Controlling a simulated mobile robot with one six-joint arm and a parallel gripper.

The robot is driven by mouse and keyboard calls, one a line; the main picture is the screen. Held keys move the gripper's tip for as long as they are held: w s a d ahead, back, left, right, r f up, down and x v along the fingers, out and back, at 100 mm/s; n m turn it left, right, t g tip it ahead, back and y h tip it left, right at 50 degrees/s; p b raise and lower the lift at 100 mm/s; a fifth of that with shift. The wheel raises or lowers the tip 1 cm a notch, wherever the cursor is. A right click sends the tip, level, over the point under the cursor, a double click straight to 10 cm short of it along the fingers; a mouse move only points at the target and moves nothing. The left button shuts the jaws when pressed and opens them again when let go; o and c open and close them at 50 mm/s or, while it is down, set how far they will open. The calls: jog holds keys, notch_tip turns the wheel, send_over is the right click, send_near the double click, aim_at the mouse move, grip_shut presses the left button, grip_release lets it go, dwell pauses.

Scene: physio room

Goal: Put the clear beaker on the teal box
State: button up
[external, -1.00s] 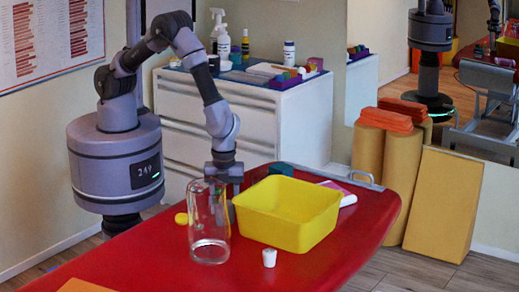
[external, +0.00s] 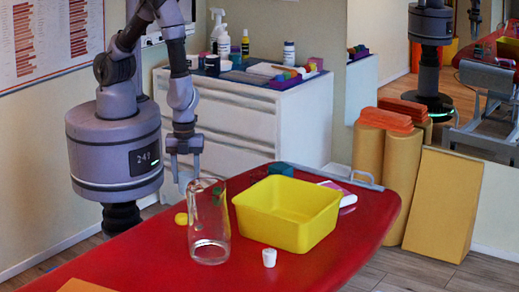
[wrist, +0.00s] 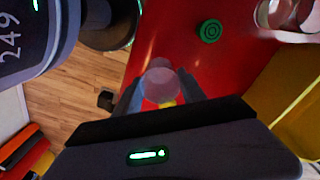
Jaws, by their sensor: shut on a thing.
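My gripper (external: 186,178) is raised over the far left edge of the red table, behind the tall glass jar. In the wrist view, my gripper (wrist: 160,92) is shut on the clear beaker (wrist: 160,80), a round see-through thing between the fingertips. The beaker is hard to make out in the external view. The teal box (external: 281,169) is at the back of the table, behind the yellow tub and right of my gripper; its lower part is partly hidden. I do not make it out in the wrist view.
A tall clear jar (external: 209,225) stands in front of my gripper. A yellow tub (external: 289,232) lies between it and the teal box's side. A white cup (external: 269,258), a yellow round thing (external: 181,218) and a green disc (wrist: 210,31) are on the table.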

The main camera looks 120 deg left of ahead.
jog(key=shift+s, duration=0.25)
jog(key=shift+a+r, duration=0.1)
jog(key=shift+a, duration=0.05)
jog(key=a+r+n+p, duration=0.1)
jog(key=a+r+p, duration=0.15)
jog(key=a, duration=0.85)
jog(key=a+r+n+p, duration=0.1)
jog(key=a+r, duration=0.3)
jog(key=a, duration=0.8)
jog(key=b, duration=0.2)
send_over(281, 166)
notch_tip(281, 166, down, 2)
jog(key=shift+s, duration=0.1)
notch_tip(281, 166, down, 4)
jog(key=shift+r+b, duration=0.25)
jog(key=shift+b, duration=0.65)
jog(key=shift+r, duration=0.15)
